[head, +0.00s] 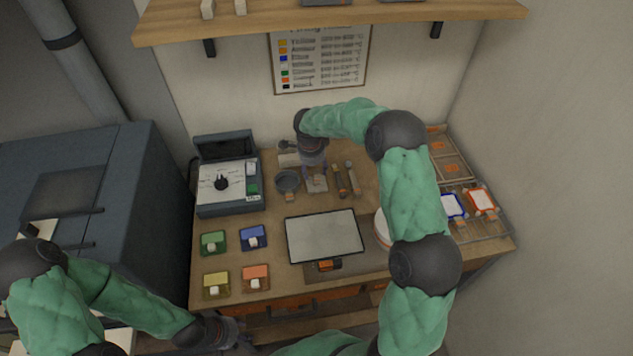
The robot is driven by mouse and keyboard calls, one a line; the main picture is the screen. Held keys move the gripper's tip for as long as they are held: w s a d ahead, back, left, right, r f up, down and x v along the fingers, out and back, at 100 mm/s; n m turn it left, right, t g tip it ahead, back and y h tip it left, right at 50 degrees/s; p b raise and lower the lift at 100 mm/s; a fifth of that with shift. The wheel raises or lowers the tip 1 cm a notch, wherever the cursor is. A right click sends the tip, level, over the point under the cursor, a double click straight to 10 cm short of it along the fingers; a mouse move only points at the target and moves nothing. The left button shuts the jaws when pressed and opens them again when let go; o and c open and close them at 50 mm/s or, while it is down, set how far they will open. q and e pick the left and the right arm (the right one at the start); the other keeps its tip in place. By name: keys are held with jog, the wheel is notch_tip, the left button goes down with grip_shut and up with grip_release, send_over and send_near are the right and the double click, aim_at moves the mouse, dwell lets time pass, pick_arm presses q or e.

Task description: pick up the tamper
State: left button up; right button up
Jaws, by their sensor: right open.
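My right gripper (314,168) reaches over the back of the wooden worktable (270,222) and points down. It is open, above or just behind a small pale square block (317,184). Something upright seems to stand on that block near the fingers, perhaps the tamper, but it is too small and too covered to be sure. Two slim tools with handles (339,181) (352,178) lie just right of the block. My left gripper (225,333) is low at the table's front left edge, away from these things, and its fingers are too dark to read.
A dark round bowl (287,181) is left of the block. A light panel (324,236) lies mid-table. A shelf (330,22) overhangs the back wall.

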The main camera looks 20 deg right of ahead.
aim_at(316, 173)
jog(key=f, duration=0.2)
jog(key=d+f, duration=0.1)
jog(key=f, duration=0.1)
jog(key=shift+f, duration=0.3)
jog(key=shift+s, duration=0.1)
grip_shut()
